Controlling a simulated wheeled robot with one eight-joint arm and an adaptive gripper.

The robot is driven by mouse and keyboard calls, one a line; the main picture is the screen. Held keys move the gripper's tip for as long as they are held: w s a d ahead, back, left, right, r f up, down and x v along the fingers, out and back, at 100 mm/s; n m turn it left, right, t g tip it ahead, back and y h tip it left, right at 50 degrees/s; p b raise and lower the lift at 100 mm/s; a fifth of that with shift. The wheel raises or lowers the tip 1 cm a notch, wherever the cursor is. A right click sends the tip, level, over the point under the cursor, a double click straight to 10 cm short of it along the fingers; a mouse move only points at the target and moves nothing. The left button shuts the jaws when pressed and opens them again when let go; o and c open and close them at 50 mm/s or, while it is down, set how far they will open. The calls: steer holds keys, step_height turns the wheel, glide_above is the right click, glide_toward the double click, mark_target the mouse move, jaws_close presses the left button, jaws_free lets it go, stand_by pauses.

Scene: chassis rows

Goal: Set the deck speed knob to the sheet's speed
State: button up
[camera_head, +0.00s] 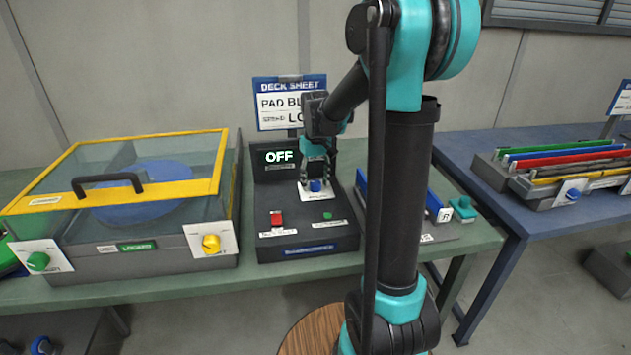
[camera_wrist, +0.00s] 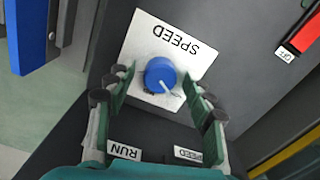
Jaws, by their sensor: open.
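The blue speed knob (camera_wrist: 160,75) sits on a white plate marked SPEED (camera_wrist: 185,45) on the dark control box. It also shows in the head view (camera_head: 316,186), just below my gripper (camera_head: 317,176). In the wrist view my gripper (camera_wrist: 158,100) is open, with its fingers apart on either side of the knob's near side. The knob's white pointer line aims toward the lower right in the wrist view, near small markings partly too small to read. The deck sheet (camera_head: 289,83) reads "PAD BL..." and a speed beginning "LO"; my arm hides the rest.
The control box display (camera_head: 279,157) reads OFF. A yellow-framed clear-lidded deck (camera_head: 150,250) stands left. Blue pads (camera_head: 361,190) stand right, partly behind my arm.

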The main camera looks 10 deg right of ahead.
mark_target(316, 182)
steer(key=shift+r, duration=0.1)
step_height(316, 182, up, 12)
stand_by(0.5)
